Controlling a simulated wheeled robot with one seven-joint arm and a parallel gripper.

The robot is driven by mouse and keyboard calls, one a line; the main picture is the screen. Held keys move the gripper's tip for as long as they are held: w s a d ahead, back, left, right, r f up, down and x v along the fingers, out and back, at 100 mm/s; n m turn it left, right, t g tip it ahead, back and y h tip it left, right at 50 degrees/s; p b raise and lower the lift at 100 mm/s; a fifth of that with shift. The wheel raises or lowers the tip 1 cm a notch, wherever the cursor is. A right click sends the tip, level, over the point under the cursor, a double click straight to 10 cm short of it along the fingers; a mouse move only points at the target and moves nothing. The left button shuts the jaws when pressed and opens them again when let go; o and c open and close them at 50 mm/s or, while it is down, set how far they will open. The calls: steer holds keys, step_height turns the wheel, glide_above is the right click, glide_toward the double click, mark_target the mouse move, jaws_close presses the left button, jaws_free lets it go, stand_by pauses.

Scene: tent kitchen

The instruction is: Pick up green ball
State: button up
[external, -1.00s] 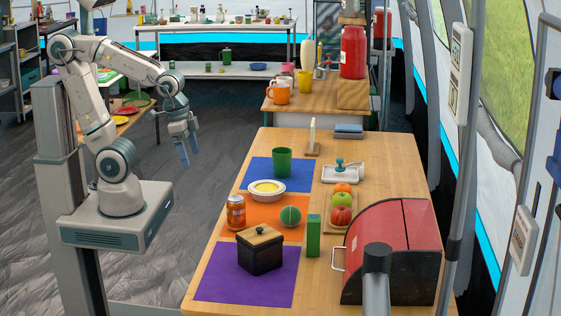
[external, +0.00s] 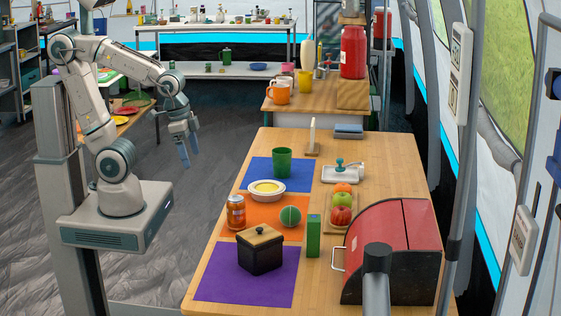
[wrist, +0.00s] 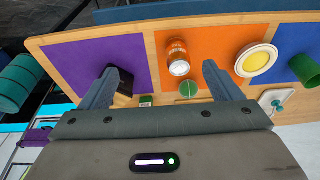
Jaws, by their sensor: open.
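The green ball (external: 290,217) sits on the orange mat (external: 264,226) on the wooden table, between a jar and a green box. My gripper (external: 189,158) is left of the table and above the floor in the external view, well apart from the ball. In the wrist view its two fingers (wrist: 160,84) are spread wide with nothing held between them.
A green cup (external: 282,163), fruit (external: 341,215) and a red bread box (external: 385,245) also stand on the table. The table's left edge strip is bare.

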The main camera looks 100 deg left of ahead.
steer(key=w+a+f+n+h+b, duration=0.1)
steer(key=w+a+n, duration=0.15)
steer(key=w, duration=0.45)
steer(key=w+a+f+n+b, duration=0.1)
steer(key=w+n, duration=0.2)
steer(key=w, duration=0.5)
steer(key=n+b, duration=0.2)
steer(key=n, duration=0.2)
glide_toward(289, 212)
steer(key=shift+g+h, duration=0.3)
steer(key=shift+g, duration=0.1)
steer(key=f, duration=0.3)
steer(key=w+a+f, duration=0.1)
steer(key=f, duration=0.3)
steer(key=w+f, duration=0.1)
steer(key=f, duration=0.3)
steer(key=shift+a+b, duration=0.15)
steer(key=shift+b, duration=0.15)
steer(key=shift+c, duration=0.4)
steer(key=c, duration=1)
